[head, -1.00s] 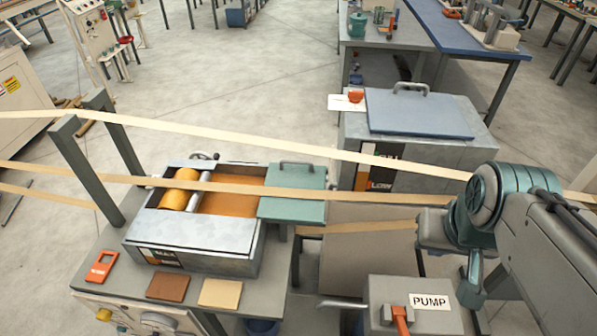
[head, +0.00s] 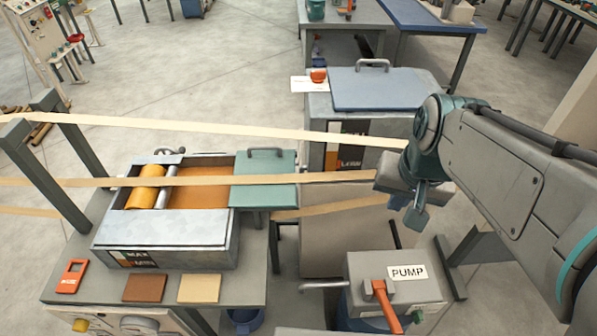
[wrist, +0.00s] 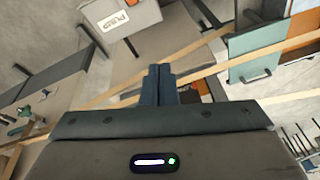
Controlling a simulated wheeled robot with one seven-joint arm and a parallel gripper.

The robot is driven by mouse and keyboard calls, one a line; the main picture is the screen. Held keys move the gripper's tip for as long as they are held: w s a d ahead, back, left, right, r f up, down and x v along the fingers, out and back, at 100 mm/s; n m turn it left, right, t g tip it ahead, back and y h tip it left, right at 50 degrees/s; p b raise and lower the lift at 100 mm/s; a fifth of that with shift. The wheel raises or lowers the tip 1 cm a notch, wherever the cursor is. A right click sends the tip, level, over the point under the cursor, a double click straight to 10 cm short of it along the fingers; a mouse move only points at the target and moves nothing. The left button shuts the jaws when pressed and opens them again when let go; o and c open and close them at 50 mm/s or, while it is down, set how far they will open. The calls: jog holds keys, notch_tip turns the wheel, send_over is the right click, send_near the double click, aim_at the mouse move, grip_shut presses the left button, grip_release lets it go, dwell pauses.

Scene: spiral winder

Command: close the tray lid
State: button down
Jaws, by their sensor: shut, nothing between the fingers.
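The metal tray (head: 150,231) stands on a small grey table in the head view, with orange liquid and a yellow roller inside. Its green lid (head: 263,196) covers only the right end and overhangs the tray's right side; the left and middle are open. The lid's handle (head: 266,152) is at its far edge. The lid also shows at the upper right of the wrist view (wrist: 257,55). My gripper (head: 415,212) is shut and empty, to the right of the lid and apart from it. Its closed fingers show in the wrist view (wrist: 158,72).
Pale strips (head: 330,178) run across the tray and lid towards my arm. A pump box (head: 365,265) with an orange lever stands front right. A grey tank with a blue lid (head: 385,90) stands behind. A phone-like orange item (head: 71,276) and two tiles lie at the table's front.

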jog(key=w+a+f+m+g+y+b, duration=0.2)
jog(key=w+a+f+m+y+b, duration=0.15)
jog(key=w+f+m, duration=0.7)
jog(key=w+a+f+m+g+y+b, duration=0.2)
jog(key=w+f+m+y+b, duration=0.4)
jog(key=w, duration=0.9)
jog(key=s+a+f+n+p, duration=0.1)
jog(key=a+f+n+p, duration=0.1)
jog(key=a+f, duration=0.6)
jog(key=a+h+p, duration=0.1)
jog(key=a, duration=0.2)
jog(key=shift+s+a+f+p, duration=0.25)
jog(key=shift+s+p, duration=0.05)
jog(key=shift+s, duration=0.1)
